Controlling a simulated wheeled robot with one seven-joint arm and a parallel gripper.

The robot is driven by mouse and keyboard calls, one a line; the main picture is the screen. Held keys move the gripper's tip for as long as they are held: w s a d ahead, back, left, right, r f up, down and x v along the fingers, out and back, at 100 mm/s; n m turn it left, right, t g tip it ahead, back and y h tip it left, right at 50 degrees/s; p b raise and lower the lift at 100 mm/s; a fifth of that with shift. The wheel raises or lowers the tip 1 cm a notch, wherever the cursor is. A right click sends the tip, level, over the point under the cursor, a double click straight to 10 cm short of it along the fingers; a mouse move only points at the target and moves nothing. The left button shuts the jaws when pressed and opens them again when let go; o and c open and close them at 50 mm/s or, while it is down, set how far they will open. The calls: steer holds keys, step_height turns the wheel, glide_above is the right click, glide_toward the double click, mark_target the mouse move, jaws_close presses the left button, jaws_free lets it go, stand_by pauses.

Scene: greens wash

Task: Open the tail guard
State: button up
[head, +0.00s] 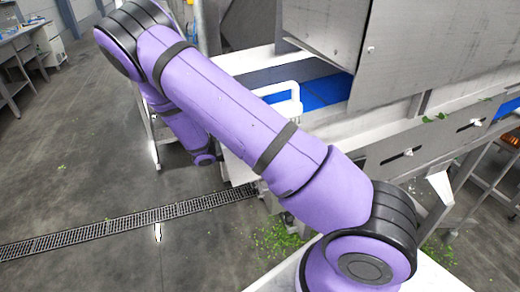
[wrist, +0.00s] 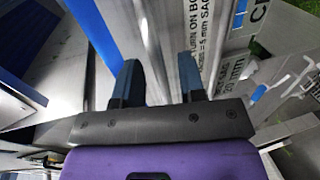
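In the wrist view my gripper (wrist: 160,82) is open. Its two dark fingers stand apart with nothing held between them. Beyond the fingers are long grey metal edges, and I cannot tell whether the fingers touch them. In the head view a pale panel (head: 237,166) with a white loop-shaped bar (head: 287,90) above it stands at the conveyor's end; it may be the tail guard, but I cannot be sure. My purple arm covers much of that area, and my gripper is hidden there.
A blue conveyor belt (head: 322,91) runs under a grey metal hood (head: 420,50). Printed signs (wrist: 208,50) stand right of the fingers in the wrist view. A floor drain grate (head: 120,222) crosses the floor, with green scraps (head: 277,241) nearby. Open floor lies at left.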

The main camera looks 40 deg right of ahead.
steer(key=shift+s+d+f, duration=0.1)
steer(key=shift+s+d, duration=0.1)
steer(key=shift+d, duration=0.45)
jaws_close()
steer(key=shift+f, duration=0.1)
